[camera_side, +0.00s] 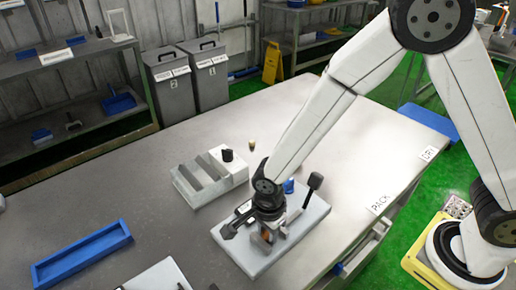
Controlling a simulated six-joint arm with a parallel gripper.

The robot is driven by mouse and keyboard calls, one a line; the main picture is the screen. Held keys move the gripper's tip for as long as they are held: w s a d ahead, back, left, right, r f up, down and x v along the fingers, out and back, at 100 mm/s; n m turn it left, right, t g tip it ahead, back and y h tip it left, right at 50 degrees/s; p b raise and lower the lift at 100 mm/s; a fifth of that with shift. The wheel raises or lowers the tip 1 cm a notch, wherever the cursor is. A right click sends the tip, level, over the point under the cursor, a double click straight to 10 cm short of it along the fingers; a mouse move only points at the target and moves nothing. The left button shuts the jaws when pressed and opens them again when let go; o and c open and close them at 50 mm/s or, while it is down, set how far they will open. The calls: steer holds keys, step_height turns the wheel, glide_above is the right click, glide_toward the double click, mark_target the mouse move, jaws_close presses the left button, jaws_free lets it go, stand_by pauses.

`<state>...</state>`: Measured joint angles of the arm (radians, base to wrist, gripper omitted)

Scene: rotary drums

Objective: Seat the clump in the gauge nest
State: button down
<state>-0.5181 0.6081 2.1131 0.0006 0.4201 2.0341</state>
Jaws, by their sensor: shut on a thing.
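My gripper (262,244) points down over a pale grey plate fixture (296,238) near the table's front right. It is shut on a small orange-brown piece (266,236), which looks like the clump and is mostly hidden by the fingers. The plate fixture seems to be the gauge nest; it carries a black-knobbed lever (314,181) and a blue part (289,186) behind my gripper. The seat itself is hidden by my gripper, so I cannot tell whether the piece touches it.
A grey slotted block (205,185) with a black knob stands just behind the fixture. A small brass cylinder (252,144) stands behind that. A PACK label (381,203) marks the right edge.

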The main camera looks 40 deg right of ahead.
steer(key=shift+f, duration=0.3)
stand_by(0.5)
steer(key=shift+c, duration=1.5)
jaws_free()
steer(key=shift+r, duration=0.2)
steer(key=shift+r, duration=3.75)
